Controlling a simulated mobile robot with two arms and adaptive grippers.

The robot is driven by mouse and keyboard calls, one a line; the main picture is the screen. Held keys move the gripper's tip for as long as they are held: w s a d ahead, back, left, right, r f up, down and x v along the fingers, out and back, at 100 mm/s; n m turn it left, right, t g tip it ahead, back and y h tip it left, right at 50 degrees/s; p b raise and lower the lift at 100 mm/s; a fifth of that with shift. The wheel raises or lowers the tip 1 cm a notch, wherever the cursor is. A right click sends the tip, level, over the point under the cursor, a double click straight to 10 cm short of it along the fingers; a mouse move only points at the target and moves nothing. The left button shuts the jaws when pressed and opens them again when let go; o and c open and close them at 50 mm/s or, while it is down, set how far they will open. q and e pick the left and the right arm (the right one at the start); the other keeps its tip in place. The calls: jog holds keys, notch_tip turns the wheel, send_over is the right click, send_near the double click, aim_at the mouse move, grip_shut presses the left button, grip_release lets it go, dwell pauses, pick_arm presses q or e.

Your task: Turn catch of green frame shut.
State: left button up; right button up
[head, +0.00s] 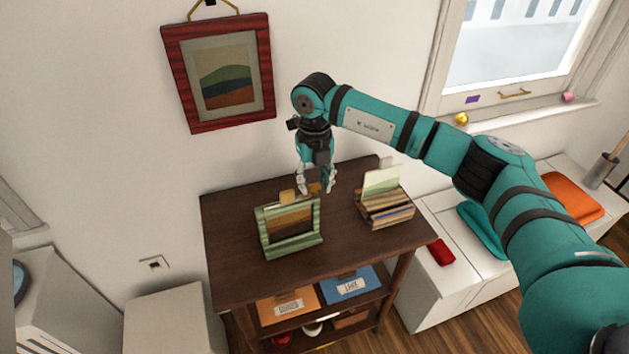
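The green frame (290,248) stands upright on the dark brown wooden shelf top (232,254), its picture side facing me. Its back is turned to the wall, and I cannot make out a catch. Small tan pieces show just behind its top edge. My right gripper (316,190) points down above and behind the frame, near its upper right corner. Its two fingers are apart, and I see nothing between them. I cannot tell whether it touches anything behind the frame. My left gripper is not in view.
A red framed picture (220,72) hangs on the wall behind. Orange (288,305) and blue (348,288) folders lie on the shelf below. The shelf top's left part is clear.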

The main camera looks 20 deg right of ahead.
aim_at(314, 184)
jog(key=shift+o, duration=1.4)
jog(key=shift+r, duration=0.1)
notch_tip(314, 184, up, 12)
